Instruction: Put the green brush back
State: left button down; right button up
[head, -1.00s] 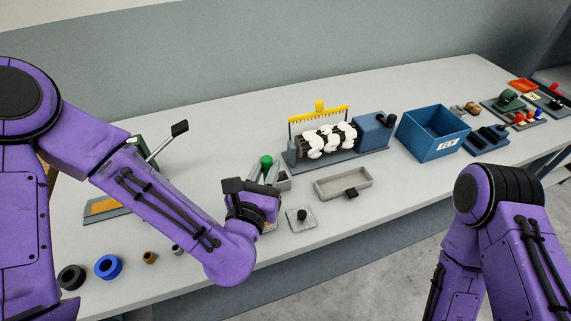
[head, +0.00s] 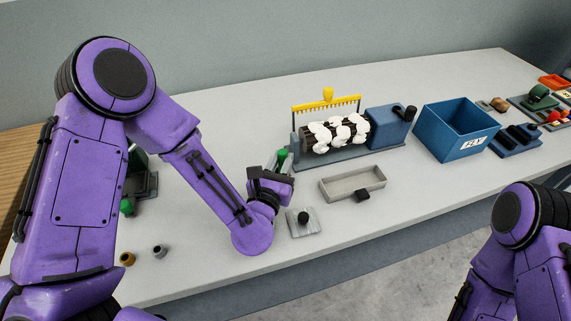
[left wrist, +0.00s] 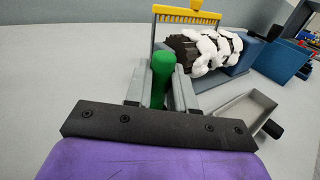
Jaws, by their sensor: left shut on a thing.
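The green brush (head: 282,155) shows as an upright green handle in the head view, left of the carding roller. My left gripper (head: 280,163) is shut on it. In the left wrist view the green handle of the brush (left wrist: 162,72) stands between the two grey fingers of my left gripper (left wrist: 163,90). The lower part of the brush is hidden by the fingers and the dark wrist plate. My right arm shows at the lower right of the head view, but its gripper is out of view.
The carding roller (head: 336,135) with white fluff and a yellow comb (head: 327,98) stands close to the right. A shallow grey tray (head: 352,184), a grey plate with a black knob (head: 303,222) and a blue bin (head: 457,130) are nearby. The back table is clear.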

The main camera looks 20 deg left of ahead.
aim_at(281, 163)
pick_arm(q)
jog(key=shift+s+r, duration=0.1)
jog(key=shift+s, duration=0.05)
jog(key=shift+s+a+f+b, duration=0.1)
jog(key=shift+s+f+b, duration=0.15)
jog(key=shift+b, duration=0.1)
jog(key=c, duration=1)
grip_release()
jog(key=shift+w+r, duration=0.1)
jog(key=shift+o, duration=0.3)
jog(key=shift+w, duration=0.1)
jog(key=shift+r, duration=0.2)
jog(key=s, duration=0.1)
jog(key=s+b, duration=0.1)
jog(key=s, duration=0.2)
jog(key=shift+f+b, duration=0.25)
jog(key=shift+b, duration=0.05)
jog(key=s+p, duration=0.4)
jog(key=s+r+p, duration=0.1)
jog(key=s+p, duration=0.1)
jog(key=shift+s+p, duration=0.3)
jog(key=shift+s+f+p, duration=0.1)
jog(key=shift+s+p, duration=0.2)
jog(key=shift+s, duration=0.35)
jog(key=shift+s+f, duration=0.1)
jog(key=shift+s, duration=0.05)
